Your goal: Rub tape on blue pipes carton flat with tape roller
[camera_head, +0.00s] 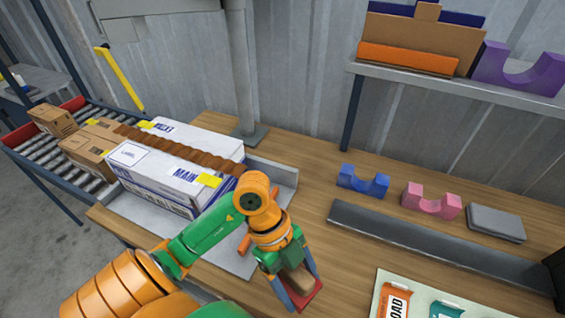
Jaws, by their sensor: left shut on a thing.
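The white carton (195,155) with blue print lies in a grey metal tray at the left of the bench. A strip of brown tape (185,150) runs lengthwise across its top and looks wavy, not flat. My left gripper (297,285) is at the lower middle, to the right of the carton and apart from it. It is shut on a brown and red piece, which appears to be the tape roller (299,279); the fingers partly hide it. My right gripper is not in view.
The grey tray (285,178) surrounds the carton. A post (240,80) stands behind it. A roller conveyor with brown boxes (85,145) is at left. Blue (362,183) and pink (430,203) cradles and a grey block (495,222) stand at right, behind a dark rail (430,245).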

